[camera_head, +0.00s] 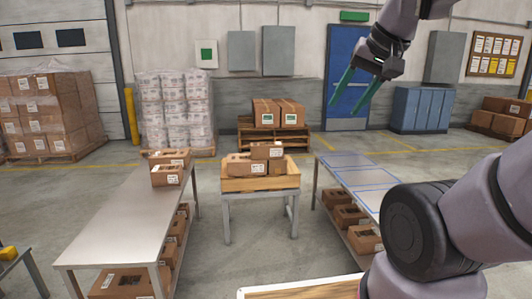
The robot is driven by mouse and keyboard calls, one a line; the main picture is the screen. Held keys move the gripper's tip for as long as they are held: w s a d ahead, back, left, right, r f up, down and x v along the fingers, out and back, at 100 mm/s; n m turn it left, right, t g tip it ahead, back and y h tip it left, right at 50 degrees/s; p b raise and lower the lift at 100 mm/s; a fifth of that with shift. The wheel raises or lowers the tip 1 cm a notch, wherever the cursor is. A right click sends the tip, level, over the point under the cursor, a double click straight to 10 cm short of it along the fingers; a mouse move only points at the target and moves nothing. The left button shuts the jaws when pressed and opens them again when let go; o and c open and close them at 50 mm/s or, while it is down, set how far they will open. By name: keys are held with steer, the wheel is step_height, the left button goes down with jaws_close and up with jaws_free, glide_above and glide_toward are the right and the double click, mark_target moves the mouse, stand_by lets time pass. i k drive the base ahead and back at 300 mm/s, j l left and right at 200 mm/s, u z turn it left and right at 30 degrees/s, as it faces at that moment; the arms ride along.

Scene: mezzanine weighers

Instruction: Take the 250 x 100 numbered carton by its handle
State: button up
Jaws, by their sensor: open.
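My gripper (344,109) has two green fingers, spread open and empty. It hangs high at the upper right, in front of the blue door in the picture and apart from every carton. Two brown cartons with white labels (168,175) sit at the far end of the left steel table. Several more brown cartons (268,151) lie in a shallow wooden tray (262,184) on the middle stand. Some cartons show dark openings. The label print is too small to read, so I cannot tell which carton is the 250 x 100 one.
The left table (120,215) is otherwise bare. The right table (345,172) has blue-outlined areas and cartons (350,216) on its lower shelf. More cartons (125,283) lie under the left table. Floor shows between the tables. Pallet stacks stand behind.

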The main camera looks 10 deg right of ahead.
mark_target(265, 151)
steer(key=i+j, duration=0.15)
steer(key=i, duration=0.4)
steer(key=i+j, duration=0.15)
steer(key=i, duration=0.35)
steer(key=i+j, duration=0.2)
steer(key=i, duration=0.35)
steer(key=i+j, duration=0.15)
steer(key=i, duration=0.35)
steer(key=i+j, duration=0.15)
steer(key=i, duration=0.4)
steer(key=i+j, duration=0.15)
steer(key=i, duration=0.35)
steer(key=z, duration=0.05)
